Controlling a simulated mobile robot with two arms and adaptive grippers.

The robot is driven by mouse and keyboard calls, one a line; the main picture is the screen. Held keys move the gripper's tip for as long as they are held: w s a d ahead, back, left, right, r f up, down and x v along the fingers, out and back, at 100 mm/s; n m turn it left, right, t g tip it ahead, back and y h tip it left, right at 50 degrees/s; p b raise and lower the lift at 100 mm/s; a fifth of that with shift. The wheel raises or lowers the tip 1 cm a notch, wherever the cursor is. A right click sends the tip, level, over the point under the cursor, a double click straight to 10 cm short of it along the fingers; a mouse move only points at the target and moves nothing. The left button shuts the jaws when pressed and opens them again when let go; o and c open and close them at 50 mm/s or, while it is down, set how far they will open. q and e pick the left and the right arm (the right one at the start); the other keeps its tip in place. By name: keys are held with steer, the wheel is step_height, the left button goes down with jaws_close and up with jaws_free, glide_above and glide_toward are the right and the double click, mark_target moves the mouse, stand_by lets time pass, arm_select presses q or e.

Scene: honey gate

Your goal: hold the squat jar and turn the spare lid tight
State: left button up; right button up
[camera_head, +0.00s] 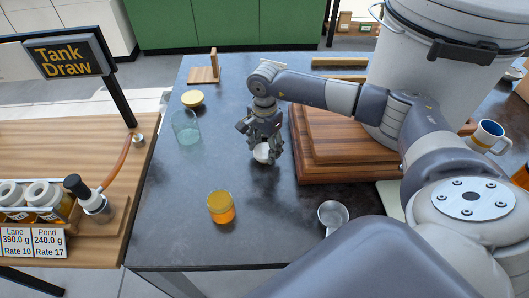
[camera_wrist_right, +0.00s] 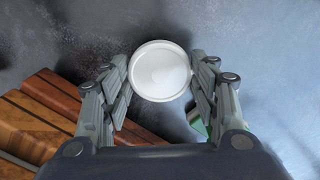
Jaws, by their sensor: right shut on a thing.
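My right gripper (camera_head: 262,148) points down above the dark table, its fingers shut on a white round lid (camera_head: 262,153). In the right wrist view the lid (camera_wrist_right: 160,71) shows as a pale disc with a raised rim between the fingertips (camera_wrist_right: 161,82). I cannot tell whether it touches the table. My left gripper is not in view.
An empty clear glass (camera_head: 186,128) stands left of the gripper. Stacked wooden boards (camera_head: 312,165) lie close on its right. A metal cup (camera_head: 333,215) is near the front edge. A white bucket (camera_head: 420,75) and a mug (camera_head: 487,134) stand right. Table between jar and gripper is clear.

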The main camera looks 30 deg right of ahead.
steer(key=shift+r+p, duration=0.3)
steer(key=shift+r, duration=0.4)
steer(key=shift+r+p, duration=1.65)
steer(key=shift+r, duration=1.3)
